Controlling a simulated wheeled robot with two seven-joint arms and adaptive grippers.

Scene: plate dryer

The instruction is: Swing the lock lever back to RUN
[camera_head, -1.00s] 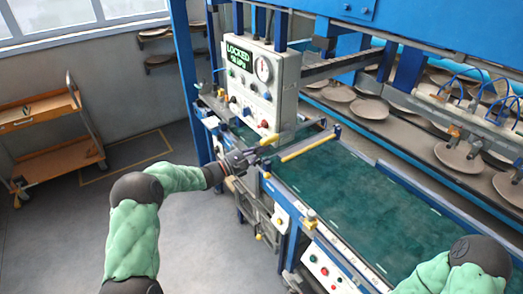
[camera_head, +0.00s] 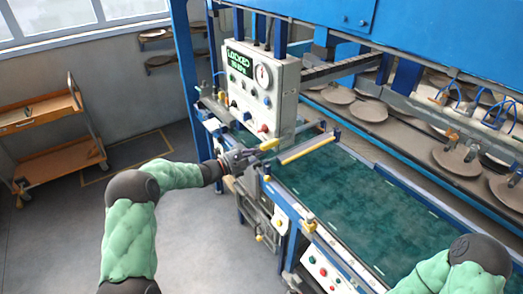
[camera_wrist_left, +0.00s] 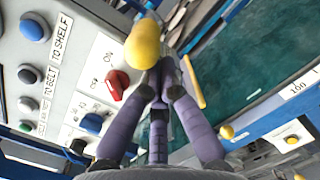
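The yellow knob I take for the lock lever's end (camera_wrist_left: 142,45) sits at my left fingertips in the left wrist view. In the head view a yellow piece (camera_head: 269,144) shows just beyond my left gripper (camera_head: 244,159), at the machine's front left corner. The purple fingers of the left gripper (camera_wrist_left: 160,85) converge just below the knob; whether they grip it is hidden. The lever's shaft and any RUN mark are not readable. The control box (camera_head: 262,85) shows a green LOCKED display (camera_head: 238,60). My right gripper is out of view.
A red switch knob (camera_wrist_left: 117,85) and a panel with blue buttons lie close left of the fingers in the wrist view. An orange trolley (camera_head: 55,140) stands far left; open floor lies between.

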